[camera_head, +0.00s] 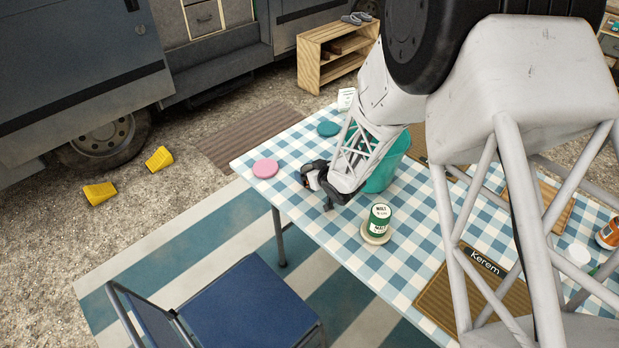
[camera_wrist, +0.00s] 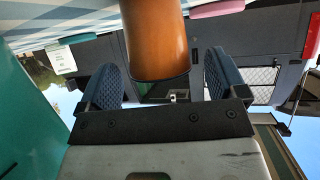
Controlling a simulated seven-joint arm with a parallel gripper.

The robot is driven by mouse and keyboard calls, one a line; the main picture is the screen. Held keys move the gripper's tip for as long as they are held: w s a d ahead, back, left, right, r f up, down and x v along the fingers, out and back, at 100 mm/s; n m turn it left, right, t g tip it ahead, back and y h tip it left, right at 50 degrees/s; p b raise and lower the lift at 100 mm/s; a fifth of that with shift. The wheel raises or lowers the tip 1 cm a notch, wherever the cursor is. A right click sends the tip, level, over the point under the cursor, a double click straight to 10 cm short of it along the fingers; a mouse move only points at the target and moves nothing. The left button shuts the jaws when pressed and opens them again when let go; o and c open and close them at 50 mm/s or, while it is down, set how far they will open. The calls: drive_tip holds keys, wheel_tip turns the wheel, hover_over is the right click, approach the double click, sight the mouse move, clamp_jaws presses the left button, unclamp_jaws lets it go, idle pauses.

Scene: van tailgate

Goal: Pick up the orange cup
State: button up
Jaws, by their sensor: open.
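The orange cup (camera_wrist: 155,38) shows in the wrist view, standing on the checked tabletop, which appears upside down at the top. Its body lies between the two dark, ridged fingers of my gripper (camera_wrist: 162,78). The fingers are apart; a gap shows on the right side of the cup, while contact on the left cannot be told. In the head view my gripper (camera_head: 320,187) is low over the table near its left edge. The cup cannot be made out there; my gripper and arm seem to hide it.
A teal bin (camera_head: 386,173) stands right beside my arm. A green can (camera_head: 379,219) sits on a pale round coaster (camera_head: 375,237) in front. A pink disc (camera_head: 265,168) and a teal disc (camera_head: 329,129) lie flat nearby. A blue chair (camera_head: 250,305) stands by the table.

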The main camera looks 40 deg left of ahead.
drive_tip(key=c, duration=1)
drive_tip(key=shift+c, duration=0.2)
drive_tip(key=shift+r, duration=0.15)
drive_tip(key=shift+r, duration=0.85)
drive_tip(key=s+d+r, duration=0.3)
drive_tip(key=s+d, duration=0.6)
drive_tip(key=d, duration=0.4)
drive_tip(key=shift+d, duration=0.15)
